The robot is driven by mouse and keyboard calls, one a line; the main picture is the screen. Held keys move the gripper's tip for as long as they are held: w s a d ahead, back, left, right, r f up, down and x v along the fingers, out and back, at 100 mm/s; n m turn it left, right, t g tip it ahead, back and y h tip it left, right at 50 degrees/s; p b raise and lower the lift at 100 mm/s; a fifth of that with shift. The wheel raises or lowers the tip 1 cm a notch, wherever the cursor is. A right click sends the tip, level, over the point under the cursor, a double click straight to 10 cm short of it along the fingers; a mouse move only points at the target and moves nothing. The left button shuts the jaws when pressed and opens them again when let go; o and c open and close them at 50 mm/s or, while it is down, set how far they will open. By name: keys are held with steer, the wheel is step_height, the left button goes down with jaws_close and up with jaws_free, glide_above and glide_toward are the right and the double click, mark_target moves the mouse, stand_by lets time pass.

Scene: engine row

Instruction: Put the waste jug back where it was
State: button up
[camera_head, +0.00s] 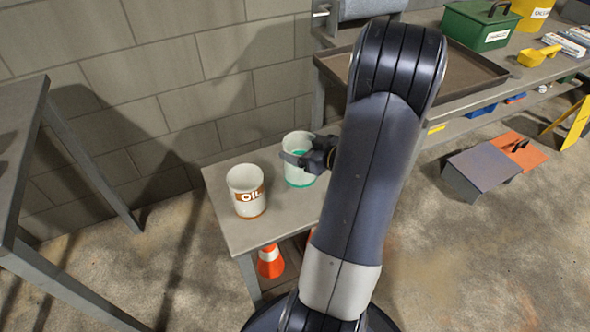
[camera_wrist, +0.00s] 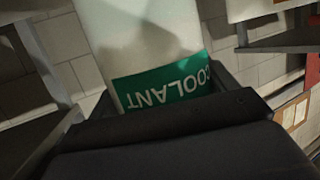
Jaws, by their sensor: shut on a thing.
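A white jug with a green band (camera_head: 299,172) is at the back of the small grey table (camera_head: 238,232). In the wrist view the jug (camera_wrist: 140,40) fills the upper middle, and its green label reads COOLANT, upside down. My gripper (camera_head: 305,160) comes in from the right and is shut on this jug. The jug looks upright; I cannot tell if its base touches the table. A white jug with a brown OIL band (camera_head: 246,190) stands to its left on the same table, apart from it. I see no jug labelled waste.
An orange cone (camera_head: 270,262) is under the small table. A workbench on the right holds a dark tray (camera_head: 462,75), a green box (camera_head: 480,25) and a yellow scoop (camera_head: 538,56). A grey table (camera_head: 20,150) stands at the left. Bare tabletop shows around the OIL jug.

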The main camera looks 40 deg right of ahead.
steer(key=shift+f+b, duration=0.8)
steer(key=shift+f, duration=1.7)
steer(key=shift+f, duration=0.2)
steer(key=o, duration=1.8)
steer(key=shift+c, duration=0.2)
steer(key=shift+r, duration=0.25)
steer(key=p+v, duration=0.3)
steer(key=v, duration=0.9)
steer(key=shift+f, duration=0.1)
